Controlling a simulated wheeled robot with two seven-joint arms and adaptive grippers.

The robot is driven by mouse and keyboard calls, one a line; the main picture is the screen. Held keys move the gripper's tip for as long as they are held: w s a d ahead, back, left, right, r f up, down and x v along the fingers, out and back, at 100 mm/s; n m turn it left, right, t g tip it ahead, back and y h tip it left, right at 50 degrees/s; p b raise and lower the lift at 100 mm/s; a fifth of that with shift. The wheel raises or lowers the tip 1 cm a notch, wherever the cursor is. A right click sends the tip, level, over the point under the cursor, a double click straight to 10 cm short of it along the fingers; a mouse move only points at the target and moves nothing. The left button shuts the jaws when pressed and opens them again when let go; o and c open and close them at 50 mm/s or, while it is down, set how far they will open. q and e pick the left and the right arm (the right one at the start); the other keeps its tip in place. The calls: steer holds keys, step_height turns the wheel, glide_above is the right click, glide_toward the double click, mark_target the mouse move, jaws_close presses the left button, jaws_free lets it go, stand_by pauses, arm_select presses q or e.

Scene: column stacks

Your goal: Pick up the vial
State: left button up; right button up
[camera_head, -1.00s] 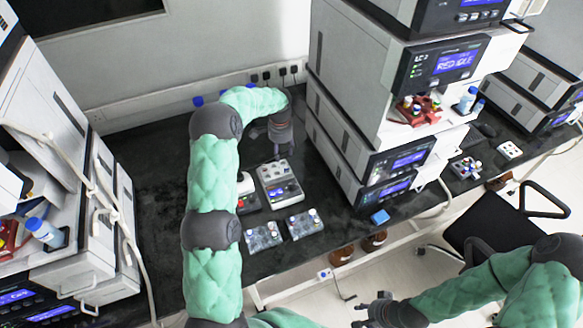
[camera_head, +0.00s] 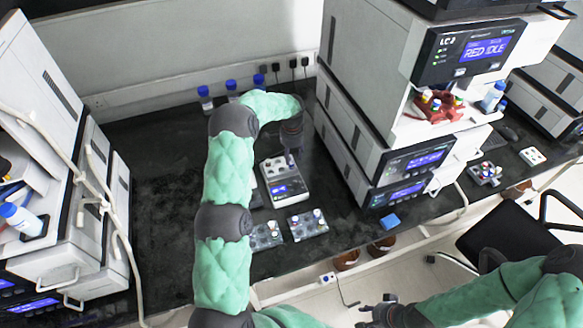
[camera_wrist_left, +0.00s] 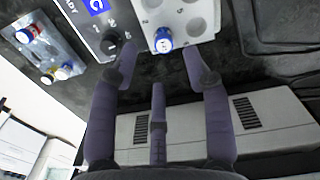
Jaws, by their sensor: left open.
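A vial with a blue cap (camera_wrist_left: 163,42) sits in a well of the white block on a small bench device (camera_wrist_left: 185,18), in the left wrist view. The device also shows in the head view (camera_head: 286,186), where I cannot make out the vial clearly beside the gripper. My left gripper (camera_head: 291,152) is at the back edge of the device. In the left wrist view its fingers (camera_wrist_left: 158,66) are spread, with the vial's cap beyond the gap between them and nothing held. My right gripper (camera_head: 378,310) is low, off the bench's front edge; its jaws are too small to judge.
Two clear racks (camera_head: 308,225) with several vials stand in front of the device. Blue-capped bottles (camera_head: 231,86) stand by the back wall. A tall instrument stack (camera_head: 372,125) rises close to the right, another (camera_head: 60,120) at the left. Dark bench (camera_head: 160,190) is clear left of my arm.

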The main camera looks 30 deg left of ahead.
mark_target(291, 163)
arm_select(q)
steer(key=shift+w+a+f+b, duration=0.1)
steer(key=shift+f+b, duration=0.1)
steer(key=shift+f, duration=1.15)
steer(key=shift+w+a+f+b, duration=0.1)
steer(key=shift+f+b, duration=0.05)
steer(key=shift+f, duration=1.15)
steer(key=c, duration=0.9)
